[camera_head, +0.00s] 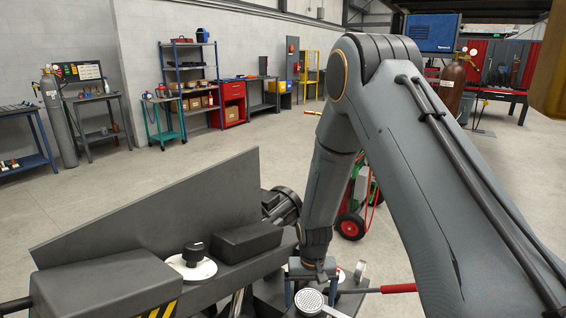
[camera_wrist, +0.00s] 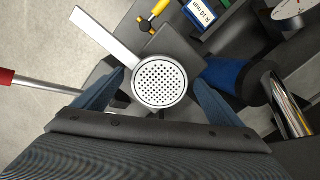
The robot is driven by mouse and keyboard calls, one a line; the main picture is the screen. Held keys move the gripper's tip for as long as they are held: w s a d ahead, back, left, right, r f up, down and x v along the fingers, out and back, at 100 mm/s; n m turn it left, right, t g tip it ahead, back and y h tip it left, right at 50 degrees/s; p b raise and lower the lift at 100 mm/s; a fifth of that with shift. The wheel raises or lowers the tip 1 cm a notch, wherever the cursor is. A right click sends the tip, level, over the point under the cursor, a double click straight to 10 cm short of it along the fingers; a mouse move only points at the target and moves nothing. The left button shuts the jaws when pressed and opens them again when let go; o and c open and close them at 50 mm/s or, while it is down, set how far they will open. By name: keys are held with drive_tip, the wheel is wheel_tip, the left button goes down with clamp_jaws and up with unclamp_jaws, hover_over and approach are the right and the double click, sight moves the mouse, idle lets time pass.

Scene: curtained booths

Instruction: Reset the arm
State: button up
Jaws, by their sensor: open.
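My arm (camera_head: 400,150) rises from the lower right of the head view, bends at the top and reaches down to the dark workbench machine. My gripper (camera_head: 312,290) is low at the lower middle, pointing down. In the wrist view my gripper (camera_wrist: 159,79) has its two blue fingers spread apart. A round perforated metal disc with a flat pale handle (camera_wrist: 161,82) lies between and below them. It also shows in the head view (camera_head: 309,301). I cannot tell whether a finger touches it.
A red-handled rod (camera_head: 398,288) sticks out right of the gripper. A yellow-and-black tool (camera_wrist: 153,17), a blue cylinder (camera_wrist: 236,79) and a shiny tube (camera_wrist: 291,105) crowd the wrist view. A slanted dark plate (camera_head: 165,205) stands left. A red-wheeled cart (camera_head: 350,225) is behind the arm.

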drive_tip(key=shift+f, duration=0.7)
drive_tip(key=shift+r+p, duration=0.3)
drive_tip(key=shift+r, duration=0.1)
drive_tip(key=shift+b, duration=0.35)
wheel_tip(320, 180, up, 7)
drive_tip(key=shift+f+b, duration=0.1)
drive_tip(key=shift+b, duration=0.55)
drive_tip(key=shift+s+f, duration=0.1)
drive_tip(key=shift+f, duration=0.05)
wheel_tip(320, 180, down, 7)
drive_tip(key=shift+f+p, duration=0.2)
drive_tip(key=shift+p, duration=0.65)
wheel_tip(320, 180, up, 5)
drive_tip(key=shift+f+p, duration=0.15)
drive_tip(key=shift+p, duration=1.05)
drive_tip(key=shift+r+p, duration=0.5)
drive_tip(key=shift+r, duration=1.05)
